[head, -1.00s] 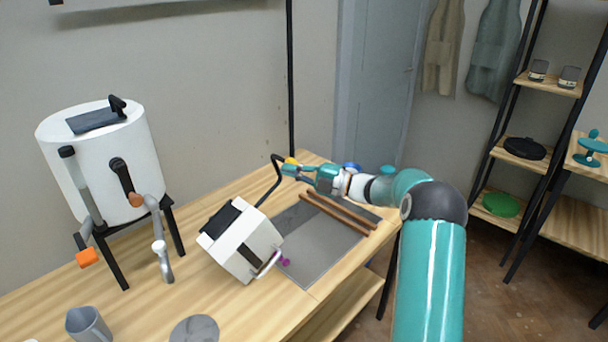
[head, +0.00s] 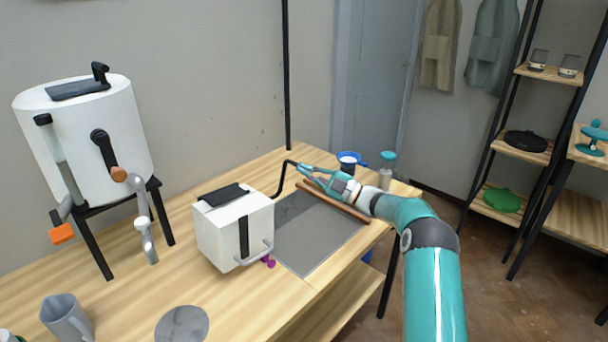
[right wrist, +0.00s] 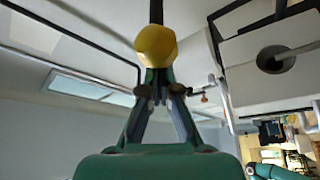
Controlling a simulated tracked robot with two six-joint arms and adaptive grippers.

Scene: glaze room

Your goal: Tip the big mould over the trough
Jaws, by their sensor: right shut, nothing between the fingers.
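The big mould (head: 222,238) is a white block with a dark strap and a grey handle. It stands upright on the table, left of the grey trough (head: 310,240). A bent black lever (head: 281,182) rises from its far right side. My right gripper (head: 302,167) is shut and empty at the lever's upper end; whether they touch is unclear. In the right wrist view the lever's yellow knob (right wrist: 155,45) is just beyond my fingertips, and a pale block with a round dark hole, probably the mould, is at upper right. My left gripper is not in view.
A white tank (head: 85,140) with taps stands on a black stand at left. A grey jug (head: 66,318) and a round grey disc (head: 182,325) are in front. Wooden rods (head: 340,203) lie across the trough. A blue-rimmed pot (head: 350,160) stands behind my right arm.

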